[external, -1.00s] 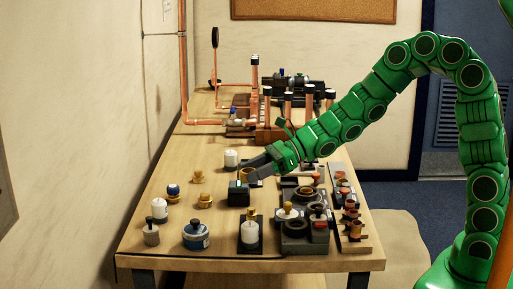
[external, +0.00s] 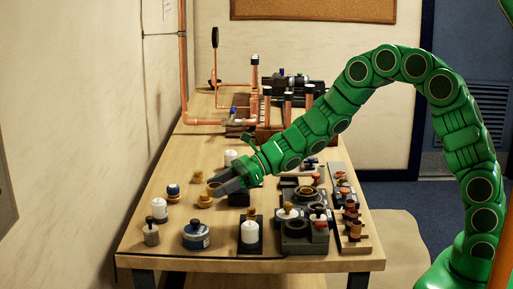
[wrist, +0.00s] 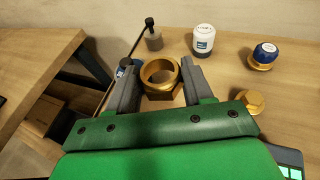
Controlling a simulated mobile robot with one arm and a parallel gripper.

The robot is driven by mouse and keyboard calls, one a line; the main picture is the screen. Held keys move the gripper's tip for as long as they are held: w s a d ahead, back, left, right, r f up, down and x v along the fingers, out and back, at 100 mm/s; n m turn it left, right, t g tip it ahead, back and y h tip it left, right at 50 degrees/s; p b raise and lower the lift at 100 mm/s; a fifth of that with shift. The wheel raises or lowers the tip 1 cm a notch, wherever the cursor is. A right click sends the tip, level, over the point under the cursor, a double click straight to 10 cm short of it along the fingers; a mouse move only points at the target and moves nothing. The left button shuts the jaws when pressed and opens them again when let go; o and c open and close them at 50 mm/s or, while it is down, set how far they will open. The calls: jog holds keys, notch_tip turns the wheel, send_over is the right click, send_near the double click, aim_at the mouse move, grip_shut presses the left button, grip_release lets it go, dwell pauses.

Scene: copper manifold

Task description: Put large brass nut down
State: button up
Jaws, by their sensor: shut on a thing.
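The large brass nut (wrist: 160,72) is a gold ring with a wide round hole, seen between my fingers in the wrist view. My gripper (wrist: 158,84) is shut on it, one grey finger on each side. In the external view my gripper (external: 214,188) is over the left-middle of the wooden bench, among small brass fittings. The nut is small and partly covered by the fingers there. I cannot tell whether its underside touches the bench top.
On the bench (external: 165,235), a brass fitting (wrist: 250,101), a blue-capped piece (wrist: 264,54), a white bottle (wrist: 204,39) and a grey bottle (wrist: 153,38) surround the nut. A blue tin (external: 196,235) stands nearer the front edge. Grey fixtures (external: 296,229) crowd the right.

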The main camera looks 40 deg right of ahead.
jog(key=shift+w+a+f, duration=0.4)
jog(key=shift+w+f, duration=0.3)
jog(key=shift+f, duration=0.35)
jog(key=shift+w+a+f, duration=0.35)
jog(key=shift+w+f, duration=0.35)
jog(key=shift+f, duration=0.3)
jog(key=shift+w+a+f, duration=0.4)
jog(key=shift+w+f, duration=0.3)
jog(key=shift+f, duration=1.75)
jog(key=shift+f, duration=0.6)
jog(key=o, duration=1.1)
jog(key=shift+r, duration=0.1)
jog(key=shift+r, duration=0.5)
jog(key=shift+d+r, duration=0.1)
jog(key=shift+d, duration=0.1)
jog(key=v, duration=1.1)
jog(key=shift+s+d+r, duration=0.1)
jog(key=shift+s+d, duration=0.1)
jog(key=shift+s, duration=0.05)
